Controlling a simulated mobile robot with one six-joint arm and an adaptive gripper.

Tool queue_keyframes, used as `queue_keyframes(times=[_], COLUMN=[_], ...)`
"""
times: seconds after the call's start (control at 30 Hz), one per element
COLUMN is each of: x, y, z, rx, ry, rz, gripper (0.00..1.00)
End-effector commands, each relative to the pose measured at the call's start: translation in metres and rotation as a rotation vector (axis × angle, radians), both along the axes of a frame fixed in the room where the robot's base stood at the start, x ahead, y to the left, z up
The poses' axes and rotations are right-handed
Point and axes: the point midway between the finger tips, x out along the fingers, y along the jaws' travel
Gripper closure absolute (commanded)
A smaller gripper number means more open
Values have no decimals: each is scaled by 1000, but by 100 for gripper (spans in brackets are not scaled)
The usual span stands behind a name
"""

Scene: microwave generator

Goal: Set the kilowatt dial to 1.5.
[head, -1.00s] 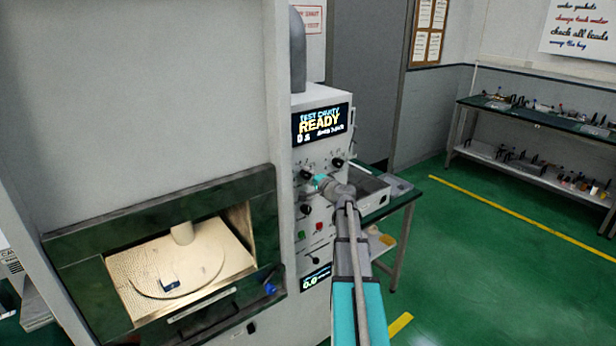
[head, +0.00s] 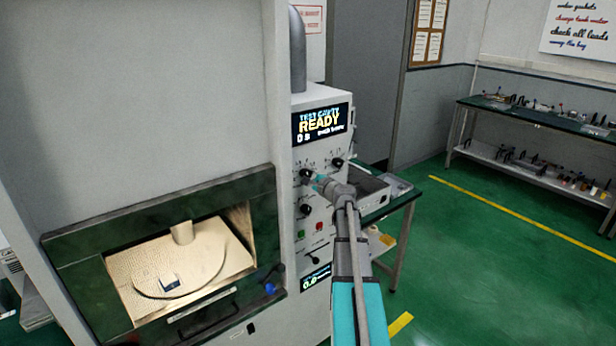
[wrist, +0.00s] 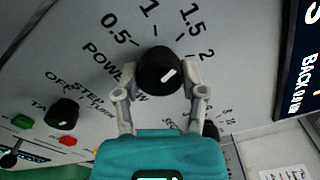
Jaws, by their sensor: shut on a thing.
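The kilowatt dial (wrist: 159,71) is a round black knob with a white mark, under a printed scale of 0.5, 1, 1.5 and 2. Its mark slants to the upper right, on the side of 1.5 and 2; I cannot tell exactly which value it meets. My gripper (wrist: 160,76) is shut on the dial, one finger on each side. The lettering below the dial is partly hidden by it and the fingers. In the head view the dial (head: 306,174) is on the upper left of the white control panel, with my gripper (head: 318,183) against it.
A lit display (head: 321,123) above reads READY. More black knobs (head: 305,210), a green button (head: 302,235) and a red button (head: 319,227) sit nearby on the panel. The lit oven cavity (head: 180,262) is to the left. A green-topped table (head: 395,196) stands to the right.

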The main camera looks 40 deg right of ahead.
Motion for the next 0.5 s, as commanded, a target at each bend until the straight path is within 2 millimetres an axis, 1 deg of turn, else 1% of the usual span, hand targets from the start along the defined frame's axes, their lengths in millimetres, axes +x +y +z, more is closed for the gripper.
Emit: queue_keyframes(times=[0.3,0.33,0.5], x=[0,0,0], y=[0,0,0], z=[0,0,0], rx=[1,1,0], ry=[0,0,0], rz=[-1,-1,-1], gripper=[94,43,12])
